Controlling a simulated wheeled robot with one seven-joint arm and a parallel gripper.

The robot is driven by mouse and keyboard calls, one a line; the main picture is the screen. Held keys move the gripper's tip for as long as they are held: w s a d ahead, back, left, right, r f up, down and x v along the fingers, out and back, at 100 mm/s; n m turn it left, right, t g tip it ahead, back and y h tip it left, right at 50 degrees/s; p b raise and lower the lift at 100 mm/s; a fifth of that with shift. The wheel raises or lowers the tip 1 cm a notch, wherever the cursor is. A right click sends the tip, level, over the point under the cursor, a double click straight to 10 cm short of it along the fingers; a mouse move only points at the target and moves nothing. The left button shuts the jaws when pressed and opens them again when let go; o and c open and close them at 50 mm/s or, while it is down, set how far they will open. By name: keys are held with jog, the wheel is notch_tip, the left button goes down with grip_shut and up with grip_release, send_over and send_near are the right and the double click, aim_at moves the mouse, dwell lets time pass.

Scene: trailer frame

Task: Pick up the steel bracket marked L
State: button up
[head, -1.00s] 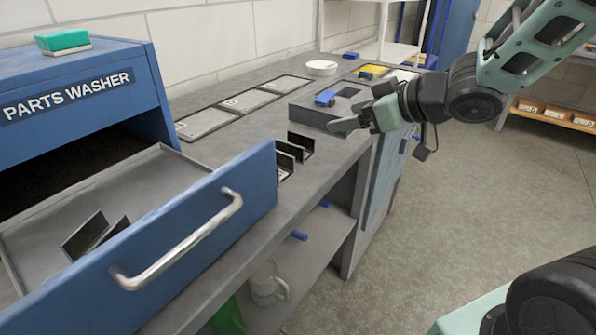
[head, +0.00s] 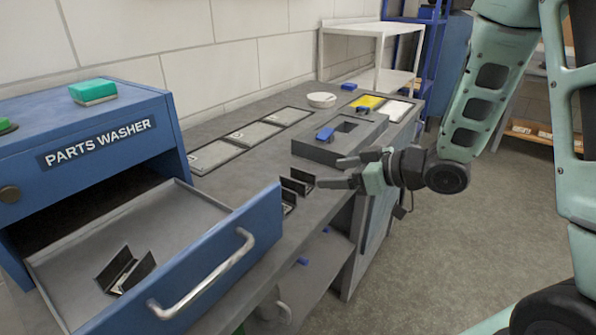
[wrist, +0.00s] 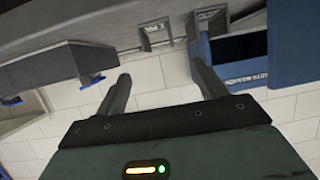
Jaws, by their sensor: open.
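Two dark steel angle brackets stand near the front edge of the bench, one (head: 298,182) behind the other (head: 288,201). They seem to show in the wrist view as small grey angles, one (wrist: 155,37) ahead of my fingers and one further right (wrist: 215,20). More bracket pieces (head: 125,272) lie in the open washer drawer. I cannot read an L on any of them. My gripper (head: 338,173) is open and empty, just right of the rear bench bracket, its fingers pointing left towards it. Its two fingers (wrist: 158,66) are spread apart in the wrist view.
The parts washer drawer (head: 215,262) stands open at the left. A grey block (head: 320,152) with a blue piece (head: 325,134) sits behind my gripper. Flat trays (head: 253,136) and a white bowl (head: 321,100) lie further back. The floor right of the bench is open.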

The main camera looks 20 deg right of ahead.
aim_at(292, 176)
jog(key=shift+a+r+p, duration=0.15)
jog(key=shift+p, duration=0.4)
jog(key=x, duration=0.7)
jog(key=shift+w+f+b, duration=0.1)
jog(key=shift+f+b, duration=0.2)
jog(key=shift+f, duration=0.05)
jog(key=shift+p+x, duration=0.35)
jog(key=shift+x, duration=2.4)
jog(key=c, duration=1.3)
